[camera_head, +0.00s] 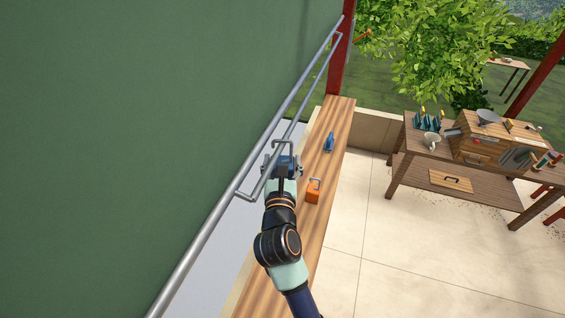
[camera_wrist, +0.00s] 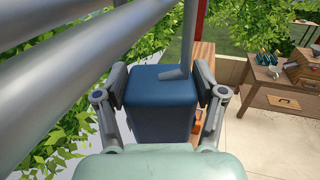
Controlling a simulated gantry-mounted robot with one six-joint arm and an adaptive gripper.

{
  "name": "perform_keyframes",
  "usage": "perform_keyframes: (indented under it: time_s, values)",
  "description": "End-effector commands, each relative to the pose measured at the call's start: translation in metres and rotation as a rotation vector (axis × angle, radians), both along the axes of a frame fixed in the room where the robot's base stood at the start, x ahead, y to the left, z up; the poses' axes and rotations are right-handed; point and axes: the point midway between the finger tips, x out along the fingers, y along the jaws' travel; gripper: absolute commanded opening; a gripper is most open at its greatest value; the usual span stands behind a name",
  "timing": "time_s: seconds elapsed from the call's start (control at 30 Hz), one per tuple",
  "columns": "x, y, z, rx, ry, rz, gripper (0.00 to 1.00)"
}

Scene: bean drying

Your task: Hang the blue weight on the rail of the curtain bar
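The blue weight (camera_wrist: 160,110) is a dark blue block with a grey hook rod (camera_wrist: 182,45) rising from its top. My gripper (camera_wrist: 161,88) is shut on its sides, one finger on each side. In the head view the gripper (camera_head: 283,170) holds the weight upright beside the curtain bar (camera_head: 228,180), with the hook (camera_head: 283,142) bent over at its top. The thin rail (camera_head: 296,112) runs along the bar close to the hook. I cannot tell whether the hook is over the rail or only beside it. Thick grey tubes (camera_wrist: 75,65) fill the wrist view's upper left.
An orange weight (camera_head: 313,192) and a smaller blue item (camera_head: 329,142) stand on the wooden bench (camera_head: 340,112) below. A wooden table (camera_head: 400,150) with tools stands at the right, with open floor between.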

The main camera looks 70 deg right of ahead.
Motion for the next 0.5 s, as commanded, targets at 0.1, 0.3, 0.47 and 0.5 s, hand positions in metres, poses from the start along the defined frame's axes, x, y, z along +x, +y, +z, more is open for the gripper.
perform_keyframes:
  time_s: [0.1,0.3,0.47,0.5]
  values:
    - [0.0000,0.0000,0.0002,0.000,0.000,0.000,0.93]
    - [-0.0001,0.0000,-0.0004,0.001,0.000,0.000,0.95]
    - [-0.0006,0.0015,-0.0020,0.003,0.002,0.000,0.95]
    - [-0.0014,0.0042,-0.0018,0.004,0.001,0.000,0.95]
